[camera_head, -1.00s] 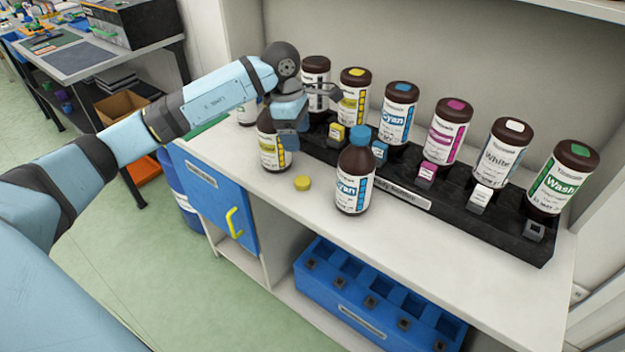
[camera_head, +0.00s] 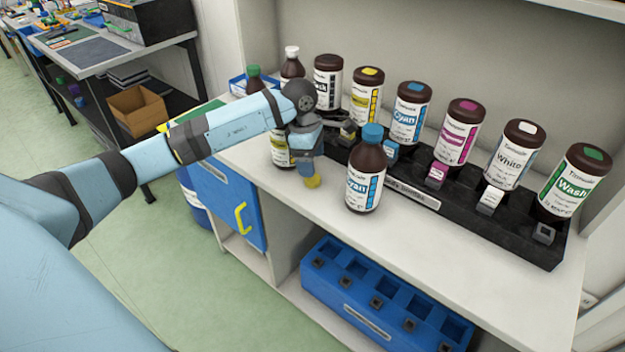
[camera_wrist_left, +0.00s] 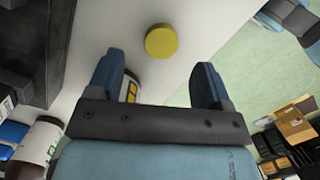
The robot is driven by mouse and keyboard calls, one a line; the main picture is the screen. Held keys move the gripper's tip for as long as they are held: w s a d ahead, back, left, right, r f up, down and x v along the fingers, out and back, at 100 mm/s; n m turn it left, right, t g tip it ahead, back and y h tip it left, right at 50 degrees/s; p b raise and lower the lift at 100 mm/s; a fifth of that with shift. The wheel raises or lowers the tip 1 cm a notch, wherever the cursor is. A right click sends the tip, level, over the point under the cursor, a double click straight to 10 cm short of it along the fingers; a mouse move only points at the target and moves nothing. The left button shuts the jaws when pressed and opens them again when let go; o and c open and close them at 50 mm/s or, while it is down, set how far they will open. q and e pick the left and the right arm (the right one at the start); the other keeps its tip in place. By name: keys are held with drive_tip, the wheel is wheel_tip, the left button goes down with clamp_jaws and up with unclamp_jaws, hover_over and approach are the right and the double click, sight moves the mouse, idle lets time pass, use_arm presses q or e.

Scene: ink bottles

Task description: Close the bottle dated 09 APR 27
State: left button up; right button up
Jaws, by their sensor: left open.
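A loose yellow cap (camera_head: 313,182) lies on the white counter, partly covered by my left gripper (camera_head: 308,172). In the left wrist view the cap (camera_wrist_left: 161,41) sits ahead of the open, empty fingers (camera_wrist_left: 155,75), apart from both. A brown bottle with a yellow label (camera_head: 281,155) stands just behind the gripper. Its top is hidden by my arm, and a bit of a white and yellow label (camera_wrist_left: 131,88) shows beside one finger. A cyan bottle (camera_head: 366,178) with a blue cap stands to the right. The date print is too small to read.
A black rack (camera_head: 465,216) holds several brown bottles along the back. Bottles with green (camera_head: 254,76) and white (camera_head: 291,62) caps stand behind my arm. A blue compartment bin (camera_head: 385,305) is on the shelf below. The counter's front right is clear.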

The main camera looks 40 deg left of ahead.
sight(313, 180)
use_arm(q)
wheel_tip(313, 180, down, 5)
drive_tip(key=shift+s+d+f, duration=0.1)
drive_tip(key=shift+d+f, duration=0.05)
idle(0.5)
drive_tip(key=shift+c, duration=0.5)
drive_tip(key=c, duration=0.9)
